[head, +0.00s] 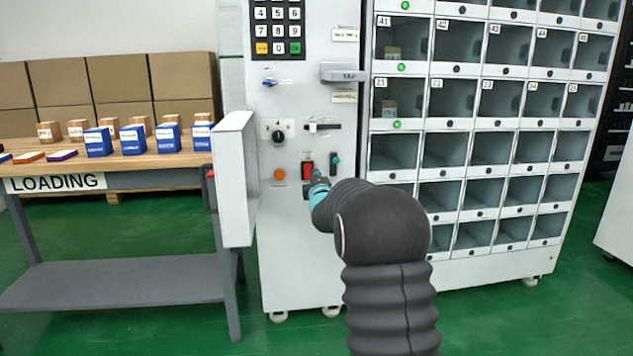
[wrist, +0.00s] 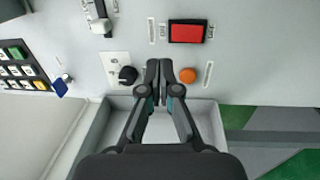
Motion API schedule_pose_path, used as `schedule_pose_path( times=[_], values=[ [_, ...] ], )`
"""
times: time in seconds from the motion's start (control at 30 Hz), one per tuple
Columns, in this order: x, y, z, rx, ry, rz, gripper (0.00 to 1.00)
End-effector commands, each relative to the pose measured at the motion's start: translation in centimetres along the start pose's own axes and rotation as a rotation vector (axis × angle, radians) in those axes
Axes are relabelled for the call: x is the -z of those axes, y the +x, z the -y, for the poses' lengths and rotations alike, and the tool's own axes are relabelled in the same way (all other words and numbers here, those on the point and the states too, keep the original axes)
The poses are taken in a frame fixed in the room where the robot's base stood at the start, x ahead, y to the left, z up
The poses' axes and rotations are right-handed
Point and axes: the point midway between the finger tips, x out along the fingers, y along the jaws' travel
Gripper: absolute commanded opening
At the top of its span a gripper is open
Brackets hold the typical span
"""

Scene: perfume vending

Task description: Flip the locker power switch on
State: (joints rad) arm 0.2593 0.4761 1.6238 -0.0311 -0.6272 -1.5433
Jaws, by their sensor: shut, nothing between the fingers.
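A red rocker switch (head: 308,168) in a black frame sits on the white locker control panel (head: 292,220). It also shows in the wrist view (wrist: 188,32), with small unreadable labels at both ends. Its on or off position cannot be told. My gripper (head: 316,177) is close to the panel by the lower right part of the switch in the head view. In the wrist view my gripper (wrist: 160,68) is shut and empty, its fingertips lying between a black knob (wrist: 127,75) and an orange button (wrist: 187,75). Contact with the panel cannot be told.
An open white door (head: 234,180) juts out left of the panel. Locker compartments (head: 448,150) stand to the right, several with green lights. A loading table (head: 150,170) with boxes stands left.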

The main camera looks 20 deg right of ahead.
Motion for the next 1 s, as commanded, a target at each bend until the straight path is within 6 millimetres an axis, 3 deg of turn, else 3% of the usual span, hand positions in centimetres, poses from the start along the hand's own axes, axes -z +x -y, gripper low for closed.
schedule_pose_path(
  times=[0.3, 0.83, 1.0],
  values=[
    [0.0, -2.5, -0.7, 0.000, 0.000, 0.000, 0.00],
    [0.0, -2.6, -0.7, 0.000, 0.003, 0.000, 0.00],
    [-0.1, -2.6, 0.2, 0.042, 0.111, 0.004, 0.00]
  ],
)
